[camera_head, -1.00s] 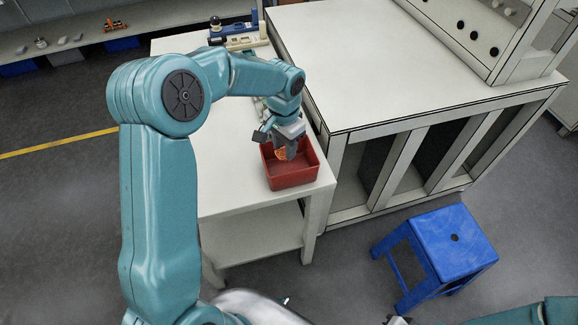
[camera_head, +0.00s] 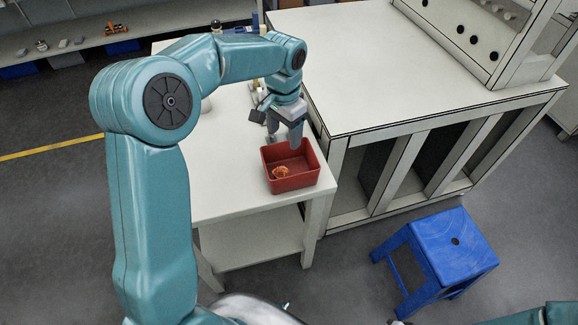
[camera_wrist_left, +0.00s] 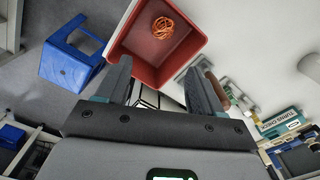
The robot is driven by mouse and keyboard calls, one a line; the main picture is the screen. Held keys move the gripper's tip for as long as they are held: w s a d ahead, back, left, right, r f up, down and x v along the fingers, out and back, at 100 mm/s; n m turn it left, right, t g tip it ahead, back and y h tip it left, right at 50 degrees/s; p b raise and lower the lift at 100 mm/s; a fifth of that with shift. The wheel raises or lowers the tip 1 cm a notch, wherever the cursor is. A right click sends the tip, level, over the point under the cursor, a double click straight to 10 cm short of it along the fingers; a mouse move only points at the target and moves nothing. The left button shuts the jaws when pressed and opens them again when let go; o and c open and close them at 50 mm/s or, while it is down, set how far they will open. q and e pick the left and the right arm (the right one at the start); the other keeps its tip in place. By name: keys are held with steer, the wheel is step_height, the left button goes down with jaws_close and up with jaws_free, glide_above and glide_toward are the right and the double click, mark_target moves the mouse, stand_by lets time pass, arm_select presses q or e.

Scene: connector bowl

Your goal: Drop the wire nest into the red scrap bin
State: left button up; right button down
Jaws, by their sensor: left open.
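The wire nest (camera_head: 281,172) is a small orange coil lying inside the red scrap bin (camera_head: 306,181), against the floor near its front left. It also shows in the left wrist view as an orange tangle (camera_wrist_left: 163,27) within the red bin (camera_wrist_left: 196,42). The bin stands on the white table near its right front corner. My left gripper (camera_head: 285,143) is above the back of the bin, open and empty, pointing down, apart from the nest. Its two fingers (camera_wrist_left: 160,84) show spread in the left wrist view. My right gripper cannot be made out.
The white table (camera_head: 225,180) has free room left of the bin. A larger white bench (camera_head: 380,70) with open compartments stands close on the right. A blue stool (camera_head: 455,245) is on the floor at the lower right. A shelf with small parts (camera_head: 75,45) runs at the back left.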

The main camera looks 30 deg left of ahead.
arm_select(q)
step_height(320, 180, up, 10)
steer(key=shift+s+f, duration=0.15)
steer(key=shift+f, duration=0.05)
stand_by(0.5)
